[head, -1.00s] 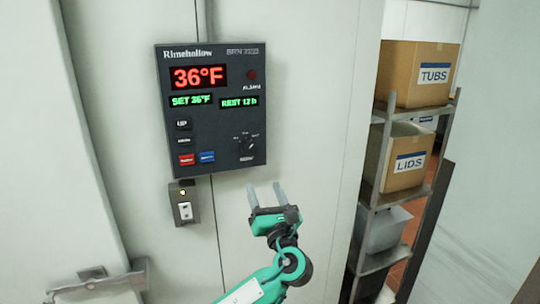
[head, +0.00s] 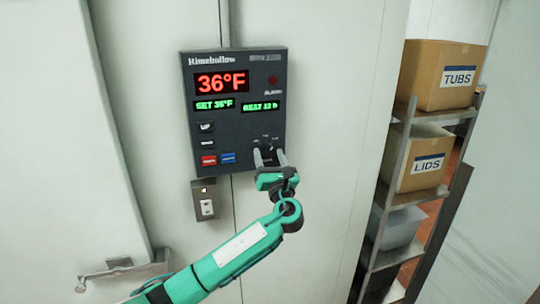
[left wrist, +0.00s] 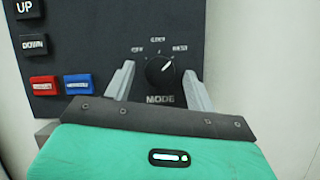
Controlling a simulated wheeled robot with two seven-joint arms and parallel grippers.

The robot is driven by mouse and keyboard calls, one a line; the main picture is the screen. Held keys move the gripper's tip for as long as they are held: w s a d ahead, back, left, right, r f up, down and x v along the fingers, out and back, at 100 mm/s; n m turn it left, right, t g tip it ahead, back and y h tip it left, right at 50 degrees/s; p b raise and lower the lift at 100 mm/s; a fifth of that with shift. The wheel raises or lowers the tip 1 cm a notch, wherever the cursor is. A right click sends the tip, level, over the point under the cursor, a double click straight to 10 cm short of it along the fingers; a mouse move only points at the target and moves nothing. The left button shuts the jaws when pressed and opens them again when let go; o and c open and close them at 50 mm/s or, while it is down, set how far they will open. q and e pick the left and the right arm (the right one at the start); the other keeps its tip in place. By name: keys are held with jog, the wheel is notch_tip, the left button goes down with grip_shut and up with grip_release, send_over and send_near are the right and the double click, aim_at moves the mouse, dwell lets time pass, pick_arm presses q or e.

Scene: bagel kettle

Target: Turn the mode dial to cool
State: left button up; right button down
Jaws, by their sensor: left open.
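The mode dial (left wrist: 159,70) is a black round knob above the word MODE, low on the right of the dark control panel (head: 215,130). In the left wrist view its white pointer line slants to the upper right. Three small labels arc above it, too blurred to read surely. In the head view the dial (head: 266,148) is partly hidden by my gripper. My left gripper (head: 270,155) is open, its fingers in front of the panel. In the left wrist view the fingers (left wrist: 159,80) stand on either side of the dial; I cannot tell whether they touch it. My right gripper is not in view.
Red (left wrist: 43,83) and blue (left wrist: 78,85) buttons sit left of the dial, below UP (left wrist: 24,8) and DOWN (left wrist: 34,44). The red display (head: 221,83) reads 36°F. A small switch box (head: 205,200) hangs below. Shelves (head: 395,198) with boxes stand right.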

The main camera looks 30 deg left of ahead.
pick_arm(q)
jog(key=shift+c, duration=0.5)
jog(key=c, duration=0.9)
jog(key=shift+f+n+g+b, duration=0.25)
jog(key=shift+n+g+b, duration=0.05)
jog(key=shift+n+b, duration=0.65)
jog(key=n+g+y+b, duration=0.1)
jog(key=n+b, duration=0.1)
jog(key=n+g+b, duration=0.1)
jog(key=n+b, duration=0.1)
jog(key=n, duration=0.1)
jog(key=shift+w+d+n+g+y+b, duration=0.2)
jog(key=shift+n+g+y+b, duration=0.1)
jog(key=shift+n+y+b, duration=0.1)
jog(key=n+g+b, duration=0.1)
jog(key=n+b, duration=0.1)
jog(key=shift+r+n+g, duration=0.15)
jog(key=shift+n+g, duration=0.15)
jog(key=shift+n, duration=0.05)
jog(key=shift+r+n+g+b, duration=0.2)
jog(key=shift+n+g+b, duration=0.3)
jog(key=shift+n, duration=0.6)
jog(key=o, duration=1)
